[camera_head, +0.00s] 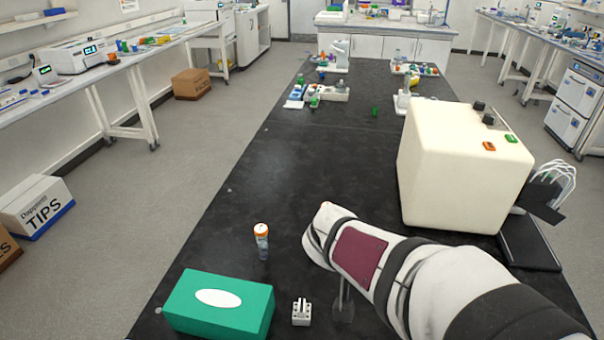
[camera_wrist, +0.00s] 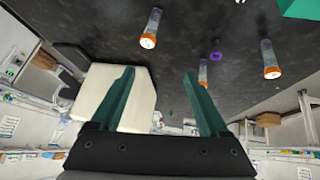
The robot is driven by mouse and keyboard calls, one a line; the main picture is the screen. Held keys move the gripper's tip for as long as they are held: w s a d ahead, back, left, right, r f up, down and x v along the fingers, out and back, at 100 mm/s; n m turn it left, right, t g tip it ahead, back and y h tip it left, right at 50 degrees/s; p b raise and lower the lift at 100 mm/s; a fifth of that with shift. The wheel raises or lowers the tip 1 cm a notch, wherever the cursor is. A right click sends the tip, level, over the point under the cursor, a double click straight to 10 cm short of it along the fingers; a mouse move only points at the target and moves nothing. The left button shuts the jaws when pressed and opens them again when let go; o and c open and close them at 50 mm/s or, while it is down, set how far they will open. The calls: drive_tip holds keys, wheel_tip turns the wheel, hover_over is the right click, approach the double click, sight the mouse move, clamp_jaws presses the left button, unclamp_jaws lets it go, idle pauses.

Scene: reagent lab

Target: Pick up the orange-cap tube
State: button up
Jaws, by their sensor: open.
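An orange-cap tube (camera_head: 261,240) stands upright on the black bench in the head view, left of my arm and behind a green box. The wrist view is upside down and shows three orange-cap tubes: one at the right (camera_wrist: 269,58), one near the middle (camera_wrist: 202,72) and one at the upper left (camera_wrist: 151,28). Only one shows in the head view. My gripper (camera_wrist: 158,71) is open, with its teal fingers apart and nothing between them. The tubes lie beyond or outside the fingers. My arm hides the gripper in the head view.
The green tissue box (camera_head: 218,303) and a small white holder (camera_head: 301,312) are at the near edge. A large cream device (camera_head: 465,168) stands right. A purple ring (camera_wrist: 215,56) lies among the tubes. The bench's middle is clear; racks stand at the far end.

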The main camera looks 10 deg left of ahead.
drive_tip(key=w+a+f+n+t+y, duration=0.25)
drive_tip(key=w+a, duration=0.25)
drive_tip(key=a, duration=0.5)
drive_tip(key=n+y, duration=0.3)
approach(261, 231)
drive_tip(key=shift+g, duration=0.25)
drive_tip(key=x, duration=1.1)
drive_tip(key=shift+w+a, duration=0.1)
drive_tip(key=shift+w, duration=0.25)
clamp_jaws()
